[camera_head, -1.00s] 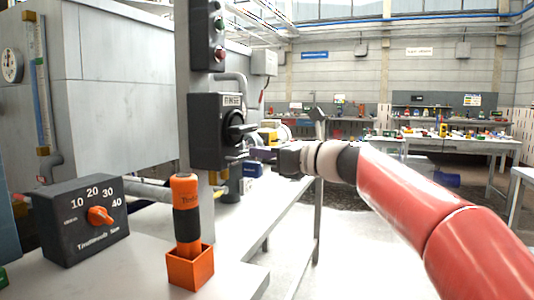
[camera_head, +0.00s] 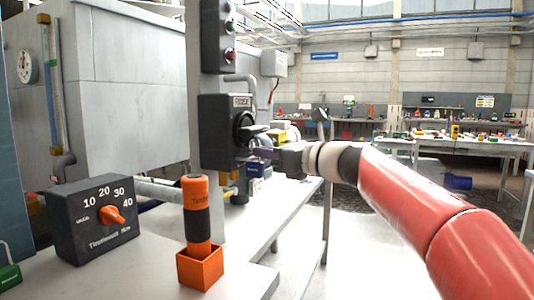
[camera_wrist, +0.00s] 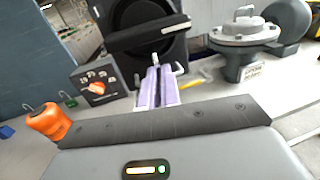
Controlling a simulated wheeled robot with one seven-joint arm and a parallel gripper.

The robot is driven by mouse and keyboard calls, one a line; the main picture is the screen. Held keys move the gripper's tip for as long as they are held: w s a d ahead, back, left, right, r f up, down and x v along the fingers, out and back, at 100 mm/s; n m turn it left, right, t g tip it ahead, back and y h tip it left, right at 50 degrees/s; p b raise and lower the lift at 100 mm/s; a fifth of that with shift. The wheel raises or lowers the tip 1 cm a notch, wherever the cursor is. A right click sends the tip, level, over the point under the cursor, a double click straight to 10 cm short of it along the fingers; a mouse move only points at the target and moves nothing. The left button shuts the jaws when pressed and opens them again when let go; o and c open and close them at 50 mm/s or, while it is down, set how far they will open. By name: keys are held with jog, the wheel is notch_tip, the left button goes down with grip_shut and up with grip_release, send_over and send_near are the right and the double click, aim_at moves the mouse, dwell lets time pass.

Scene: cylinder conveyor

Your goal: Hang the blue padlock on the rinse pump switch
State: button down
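The rinse pump switch is a black box (camera_head: 225,132) on a grey post, with a round dial and a black bar handle (camera_head: 255,134). In the wrist view the handle (camera_wrist: 147,36) lies nearly level above my fingertips. My gripper (camera_head: 262,152) is at the front of the switch, just below the handle; I cannot tell whether it touches. Its purple fingers (camera_wrist: 157,86) are close together, with a thin greyish gap or object between them. A small blue item, perhaps the blue padlock (camera_wrist: 6,131), is at the left edge of the wrist view. No padlock body shows clearly at my fingers.
A black dial box (camera_head: 95,218) and an orange-and-black cylinder in an orange holder (camera_head: 200,268) stand on the near bench. A green padlock (camera_head: 9,276) is at the left edge. A grey pump (camera_wrist: 243,38) stands right of the switch.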

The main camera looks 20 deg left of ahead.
aim_at(263, 167)
jog(key=shift+f, duration=0.45)
jog(key=shift+s+f+b, duration=0.1)
jog(key=shift+f+b, duration=0.85)
jog(key=shift+f, duration=0.25)
jog(key=shift+a+f, duration=0.25)
jog(key=shift+r, duration=0.1)
jog(key=c, duration=1.5)
grip_release()
jog(key=shift+d+r, duration=0.15)
jog(key=shift+r, duration=0.05)
jog(key=shift+c, duration=0.2)
jog(key=shift+d, duration=0.1)
